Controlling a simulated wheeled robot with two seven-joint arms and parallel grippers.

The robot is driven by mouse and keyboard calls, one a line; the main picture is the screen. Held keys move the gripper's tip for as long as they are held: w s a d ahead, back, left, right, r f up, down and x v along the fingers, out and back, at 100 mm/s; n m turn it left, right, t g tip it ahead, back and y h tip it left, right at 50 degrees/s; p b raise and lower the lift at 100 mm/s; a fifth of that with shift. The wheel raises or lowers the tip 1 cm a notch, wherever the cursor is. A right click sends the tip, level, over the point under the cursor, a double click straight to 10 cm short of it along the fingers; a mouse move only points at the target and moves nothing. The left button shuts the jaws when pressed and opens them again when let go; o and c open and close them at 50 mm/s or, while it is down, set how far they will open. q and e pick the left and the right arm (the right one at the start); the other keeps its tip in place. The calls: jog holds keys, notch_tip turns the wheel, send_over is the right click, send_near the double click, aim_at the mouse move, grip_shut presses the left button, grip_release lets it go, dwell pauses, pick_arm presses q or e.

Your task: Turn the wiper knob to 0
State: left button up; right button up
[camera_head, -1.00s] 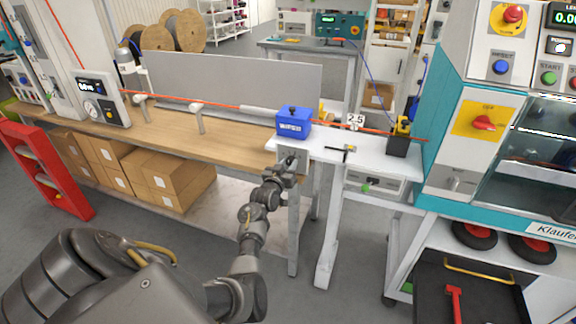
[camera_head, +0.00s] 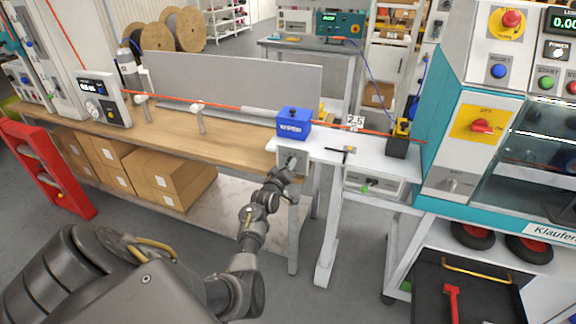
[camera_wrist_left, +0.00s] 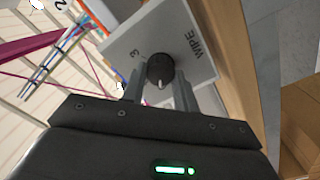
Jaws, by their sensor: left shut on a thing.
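The wiper knob (camera_wrist_left: 160,70) is a small dark round knob on a grey panel (camera_wrist_left: 199,70) lettered "WIPE", with a "3" beside the knob. A light mark on the knob points toward the bottom of the left wrist view. No 0 can be read. My left gripper (camera_wrist_left: 159,84) is shut on the knob, one finger on each side. In the head view my left gripper (camera_head: 290,167) reaches the grey panel (camera_head: 300,156) under the blue wiper box (camera_head: 293,123); the arm covers the knob there. My right gripper is not in view.
An orange cable (camera_head: 205,103) runs along the wooden bench (camera_head: 170,132) and through the blue box. A white table (camera_head: 325,149) with a "2.5" sign (camera_head: 355,121) adjoins at right. Table legs stand close to my left arm.

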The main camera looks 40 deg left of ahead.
pick_arm(q)
jog(key=shift+n, duration=0.5)
jog(key=o, duration=1)
jog(key=shift+c, duration=0.2)
jog(key=v, duration=1)
jog(key=shift+s+b, duration=0.4)
jog(key=shift+d, duration=0.1)
